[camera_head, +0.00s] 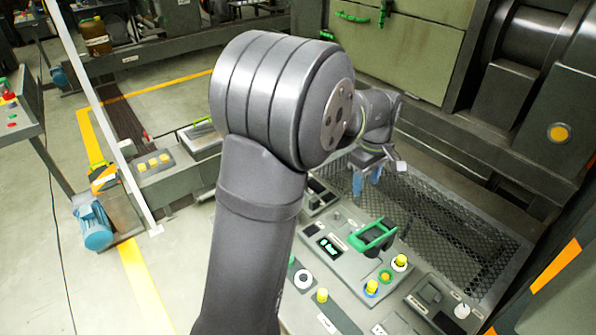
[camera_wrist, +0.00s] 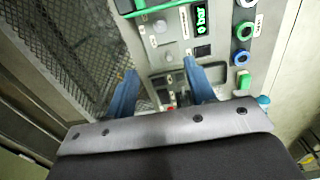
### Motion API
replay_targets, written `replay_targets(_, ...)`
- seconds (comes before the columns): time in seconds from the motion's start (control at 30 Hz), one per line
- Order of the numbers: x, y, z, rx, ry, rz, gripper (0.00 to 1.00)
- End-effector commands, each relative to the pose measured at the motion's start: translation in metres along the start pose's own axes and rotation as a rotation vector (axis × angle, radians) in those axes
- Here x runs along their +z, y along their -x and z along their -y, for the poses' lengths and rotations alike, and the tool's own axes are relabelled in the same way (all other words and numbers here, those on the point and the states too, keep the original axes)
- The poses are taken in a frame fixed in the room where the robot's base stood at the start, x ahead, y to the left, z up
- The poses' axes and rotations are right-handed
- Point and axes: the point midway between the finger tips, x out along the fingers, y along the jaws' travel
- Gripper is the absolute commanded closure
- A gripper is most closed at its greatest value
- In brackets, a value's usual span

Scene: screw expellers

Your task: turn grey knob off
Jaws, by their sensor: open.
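My gripper (camera_head: 366,178) hangs above the mesh floor, behind the control panel (camera_head: 345,262). Its two blue fingers are apart with nothing between them. In the wrist view my gripper (camera_wrist: 160,67) is open over the panel's edge beside the mesh. I cannot tell for sure which control is the grey knob. A pale grey-white knob (camera_head: 462,311) stands on the right-hand panel, and a round control with a white ring (camera_head: 303,279) sits at the left. Both are apart from the gripper. The settings of these controls are too small to read.
A green handle (camera_head: 374,235) rises from the panel near a lit display (camera_head: 329,247). Yellow knobs (camera_head: 400,262) stand at its front. Mesh flooring (camera_head: 460,235) lies behind the panel, with dark machinery (camera_head: 530,105) at the right. My arm covers the middle left.

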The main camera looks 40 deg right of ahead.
Motion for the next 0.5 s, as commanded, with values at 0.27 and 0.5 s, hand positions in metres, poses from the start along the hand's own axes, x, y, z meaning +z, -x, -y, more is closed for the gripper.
replay_targets(0.27, -0.042, -0.022, 0.003, -0.019, -0.021, 0.209, 0.5)
replay_targets(0.5, -0.07, -0.033, 0.005, 0.027, -0.069, 0.386, 0.5)
